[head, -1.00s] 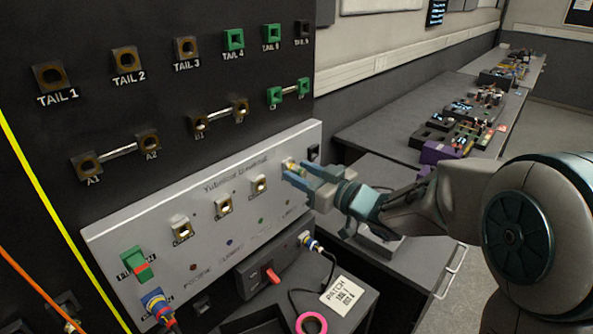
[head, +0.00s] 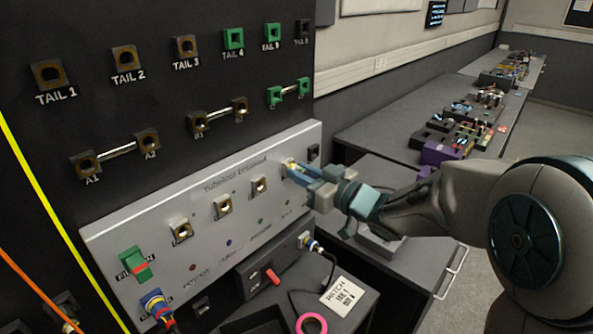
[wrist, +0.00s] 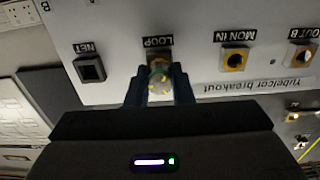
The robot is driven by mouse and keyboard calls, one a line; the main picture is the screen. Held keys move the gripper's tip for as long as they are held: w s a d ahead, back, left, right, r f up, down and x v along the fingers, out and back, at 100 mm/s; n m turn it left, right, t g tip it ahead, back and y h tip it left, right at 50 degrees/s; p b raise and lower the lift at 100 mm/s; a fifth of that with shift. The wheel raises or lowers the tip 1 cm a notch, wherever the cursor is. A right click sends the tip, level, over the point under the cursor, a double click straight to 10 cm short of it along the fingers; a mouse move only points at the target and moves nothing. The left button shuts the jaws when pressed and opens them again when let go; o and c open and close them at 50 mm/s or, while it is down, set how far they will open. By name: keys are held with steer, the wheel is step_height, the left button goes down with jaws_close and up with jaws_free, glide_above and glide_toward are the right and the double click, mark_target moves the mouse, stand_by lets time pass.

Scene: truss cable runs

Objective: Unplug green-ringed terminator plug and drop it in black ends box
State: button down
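The terminator plug (wrist: 159,75) sits at the LOOP socket of the grey breakout panel, with a greenish ring and yellow marks showing in the wrist view. In the head view the fingers mostly hide it. My gripper (head: 292,169) is at the panel's right end, its fingers on both sides of the plug. In the wrist view my gripper (wrist: 160,84) looks shut on the plug, which still meets the panel. A black open box (head: 254,322), partly cut off by the bottom edge, lies on the low surface below the panel.
The grey panel (head: 205,205) has several other sockets and a green rocker switch (head: 135,264). A black unit with a red switch (head: 272,276), a patch note (head: 341,296) and pink tape (head: 311,323) are below. A yellow cable (head: 62,222) hangs at left.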

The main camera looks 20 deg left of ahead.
steer(key=shift+f+n+b, duration=0.15)
steer(key=shift+n+b, duration=2.35)
steer(key=shift+b, duration=0.8)
steer(key=shift+a+n, duration=0.1)
steer(key=shift+n, duration=0.3)
steer(key=shift+n+b, duration=1)
steer(key=shift+b, duration=0.6)
steer(key=shift+n, duration=0.4)
steer(key=shift+n+b, duration=0.5)
steer(key=shift+b, duration=0.45)
steer(key=shift+n+b, duration=0.6)
steer(key=shift+b, duration=0.05)
steer(key=shift+n, duration=0.3)
steer(key=shift+s+d, duration=0.1)
steer(key=shift+d, duration=0.2)
